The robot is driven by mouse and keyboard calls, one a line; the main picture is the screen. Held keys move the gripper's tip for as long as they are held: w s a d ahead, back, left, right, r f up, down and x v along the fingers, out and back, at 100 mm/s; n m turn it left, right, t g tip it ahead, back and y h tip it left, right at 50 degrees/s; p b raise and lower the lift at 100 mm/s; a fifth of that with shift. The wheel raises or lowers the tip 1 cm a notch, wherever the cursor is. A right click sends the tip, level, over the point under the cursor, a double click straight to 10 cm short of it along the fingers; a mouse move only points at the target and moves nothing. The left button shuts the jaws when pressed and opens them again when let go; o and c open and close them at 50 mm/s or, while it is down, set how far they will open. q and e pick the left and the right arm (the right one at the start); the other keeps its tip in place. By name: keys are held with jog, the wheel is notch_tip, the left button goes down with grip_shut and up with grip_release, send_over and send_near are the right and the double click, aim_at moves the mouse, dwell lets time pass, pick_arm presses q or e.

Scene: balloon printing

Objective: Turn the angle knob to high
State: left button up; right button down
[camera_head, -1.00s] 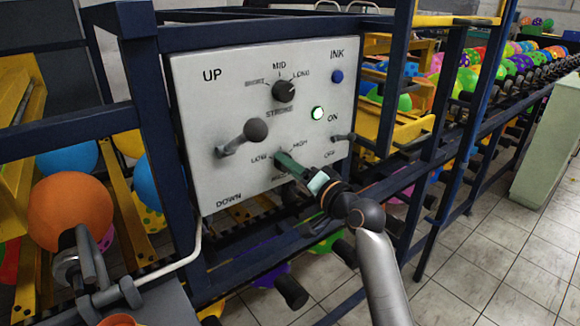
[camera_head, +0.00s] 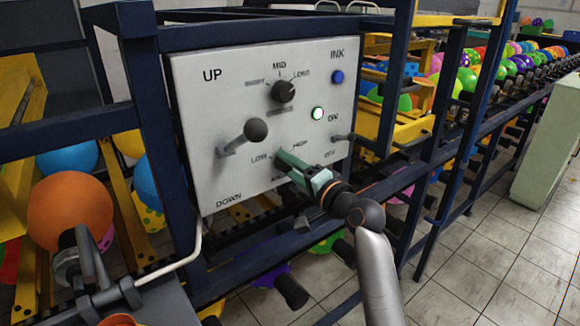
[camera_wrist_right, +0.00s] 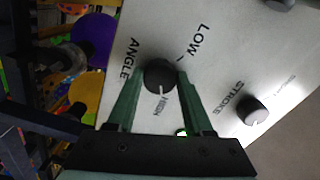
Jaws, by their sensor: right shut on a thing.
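The angle knob (camera_wrist_right: 159,73) is a round black dial on the white control panel (camera_head: 208,110). In the right wrist view its white pointer mark points toward the printed word HIGH, away from LOW. My right gripper (camera_wrist_right: 160,80) has its two green fingers on either side of the knob, shut on it. In the head view the right gripper (camera_head: 282,157) reaches the panel's lower part from the right, between the LOW and HIGH labels, and hides the knob.
The stroke knob (camera_head: 283,90), also in the wrist view (camera_wrist_right: 252,109), sits above the angle knob. A ball-ended lever (camera_head: 256,130) juts out left of my gripper. A lit ON button (camera_head: 317,113), a blue ink button (camera_head: 337,77) and a blue frame (camera_head: 160,125) are close by.

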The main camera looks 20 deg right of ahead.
jog(key=shift+c, duration=1.5)
grip_release()
jog(key=b+v, duration=0.1)
jog(key=v, duration=1.1)
jog(key=shift+s+b, duration=0.25)
jog(key=shift+b, duration=0.15)
